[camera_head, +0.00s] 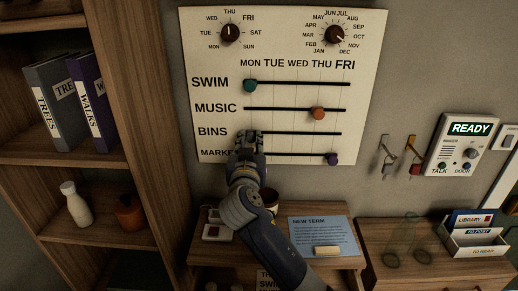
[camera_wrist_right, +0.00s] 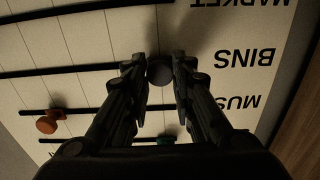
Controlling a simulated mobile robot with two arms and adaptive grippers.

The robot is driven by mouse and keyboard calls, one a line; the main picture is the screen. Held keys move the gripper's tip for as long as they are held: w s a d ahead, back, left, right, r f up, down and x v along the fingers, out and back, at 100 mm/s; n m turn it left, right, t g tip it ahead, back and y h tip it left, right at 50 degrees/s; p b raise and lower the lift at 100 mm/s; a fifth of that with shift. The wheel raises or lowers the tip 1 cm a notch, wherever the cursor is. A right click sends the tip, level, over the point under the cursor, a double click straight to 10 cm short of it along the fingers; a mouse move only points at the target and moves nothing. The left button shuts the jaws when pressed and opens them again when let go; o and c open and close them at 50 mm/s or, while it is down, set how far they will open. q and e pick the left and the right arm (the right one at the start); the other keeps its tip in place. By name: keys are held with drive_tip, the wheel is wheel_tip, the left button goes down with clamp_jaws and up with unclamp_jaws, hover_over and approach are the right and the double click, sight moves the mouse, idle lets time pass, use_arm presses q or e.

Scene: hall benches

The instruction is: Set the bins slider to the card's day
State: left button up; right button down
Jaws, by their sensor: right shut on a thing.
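The white board (camera_head: 365,60) carries slider rows SWIM, MUSIC, BINS and MARKET under MON to FRI. My right gripper (camera_head: 248,136) is at the left, MON end of the BINS rail (camera_head: 305,132). In the right wrist view its fingers (camera_wrist_right: 160,75) are closed around the dark round bins knob (camera_wrist_right: 159,72). My left gripper is out of view.
The teal swim knob (camera_head: 250,86) is at MON, the orange music knob (camera_head: 318,113) near THU, the purple market knob (camera_head: 332,159) near FRI. The BINS rail right of my gripper is clear. A shelf (camera_head: 150,130) stands left; hooks (camera_head: 387,150) and an intercom (camera_head: 464,145) are right.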

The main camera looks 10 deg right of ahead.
drive_tip(key=shift+a, duration=0.1)
drive_tip(key=c, duration=1.6)
unclamp_jaws()
drive_tip(key=shift+o, duration=1.3)
drive_tip(key=shift+w+a, duration=0.15)
drive_tip(key=shift+a, duration=0.05)
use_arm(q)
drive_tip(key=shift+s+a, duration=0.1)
use_arm(e)
drive_tip(key=v, duration=1.2)
